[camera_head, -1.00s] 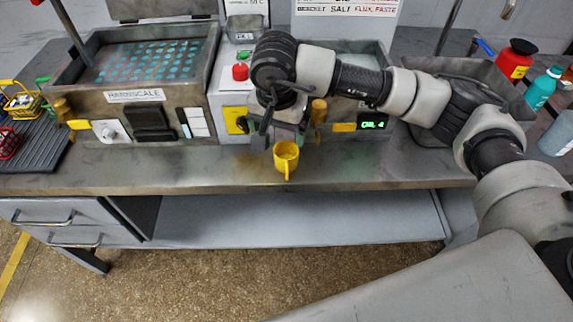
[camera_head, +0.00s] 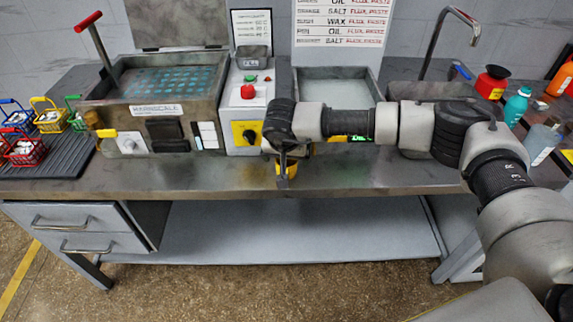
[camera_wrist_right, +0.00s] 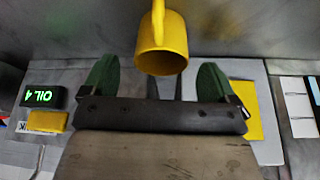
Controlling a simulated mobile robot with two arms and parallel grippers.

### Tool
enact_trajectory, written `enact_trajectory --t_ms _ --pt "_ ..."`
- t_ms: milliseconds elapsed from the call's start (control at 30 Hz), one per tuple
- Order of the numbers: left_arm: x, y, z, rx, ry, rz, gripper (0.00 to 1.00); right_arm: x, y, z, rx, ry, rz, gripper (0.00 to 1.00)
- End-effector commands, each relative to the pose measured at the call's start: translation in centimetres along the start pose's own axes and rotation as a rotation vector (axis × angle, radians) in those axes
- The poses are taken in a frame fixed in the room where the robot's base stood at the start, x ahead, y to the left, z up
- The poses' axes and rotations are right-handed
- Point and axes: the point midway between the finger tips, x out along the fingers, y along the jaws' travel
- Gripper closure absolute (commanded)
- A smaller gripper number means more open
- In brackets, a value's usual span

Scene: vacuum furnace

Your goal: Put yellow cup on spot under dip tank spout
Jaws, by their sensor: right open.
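The yellow cup (camera_head: 289,171) stands on the steel counter near its front edge, partly hidden by my right gripper (camera_head: 283,168). In the right wrist view the cup (camera_wrist_right: 164,50) lies between and just beyond the two green fingers of my right gripper (camera_wrist_right: 157,72). They are open, with a gap on each side of the cup. The tank with the green OIL 4 display (camera_wrist_right: 42,97) is behind my arm; its pale basin (camera_head: 335,95) shows above the arm. No spout on this tank can be made out now. My left gripper is not in view.
The HARDSCALE tank (camera_head: 165,125) stands left of a control box with a red button (camera_head: 248,91). Small wire baskets (camera_head: 25,150) sit on a black mat at the far left. Bottles (camera_head: 517,105) stand at the right. The front counter strip looks clear.

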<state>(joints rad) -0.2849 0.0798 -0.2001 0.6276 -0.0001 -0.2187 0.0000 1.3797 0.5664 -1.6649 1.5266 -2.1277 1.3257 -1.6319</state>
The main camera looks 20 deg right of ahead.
Motion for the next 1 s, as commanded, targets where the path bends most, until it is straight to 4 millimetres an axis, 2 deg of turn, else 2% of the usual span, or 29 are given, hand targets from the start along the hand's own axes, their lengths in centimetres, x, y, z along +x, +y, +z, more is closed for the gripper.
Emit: enact_trajectory --t_ms 100,233,533,900,1000 --pt "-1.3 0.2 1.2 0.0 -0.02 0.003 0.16 1.7 -0.1 0.0 -0.001 -0.004 0.003 0.11" --pt "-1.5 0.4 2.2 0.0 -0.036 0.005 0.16 3.5 -0.1 0.0 0.001 -0.002 0.003 0.11" --pt "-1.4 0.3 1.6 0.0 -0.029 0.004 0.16 4.2 -0.1 0.0 -0.001 0.0 0.0 0.11" --pt "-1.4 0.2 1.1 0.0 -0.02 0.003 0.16 4.2 -0.1 0.0 0.0 0.0 0.001 0.65" --pt "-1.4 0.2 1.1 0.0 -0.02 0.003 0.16 4.2 -0.1 0.0 0.0 0.0 0.0 0.69"
